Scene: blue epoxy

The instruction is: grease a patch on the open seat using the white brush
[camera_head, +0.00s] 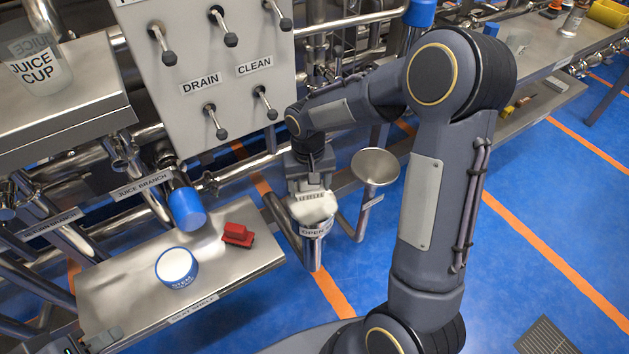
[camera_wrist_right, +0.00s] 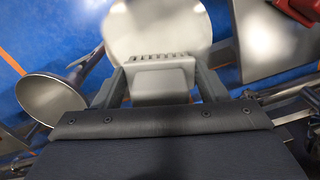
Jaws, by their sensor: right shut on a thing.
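My right gripper (camera_head: 311,186) is shut on the white brush (camera_head: 313,207) and points down. In the right wrist view the brush's pale block (camera_wrist_right: 160,78) sits between the fingers (camera_wrist_right: 158,80), with a broad white round shape beyond it. The open seat (camera_head: 315,231), a metal cup with a label starting "OPEN", is directly below the brush. The brush covers the seat's mouth, so I cannot tell whether they touch. Only a dark part, perhaps of my left gripper (camera_head: 72,346), shows at the bottom left edge; its jaws are not visible.
The seat shelf (camera_head: 130,300) holds a blue-rimmed white tub (camera_head: 177,267) and a red block (camera_head: 238,235). A valve panel (camera_head: 205,60) with levers rises behind. A juice cup (camera_head: 40,68) stands on the upper left shelf.

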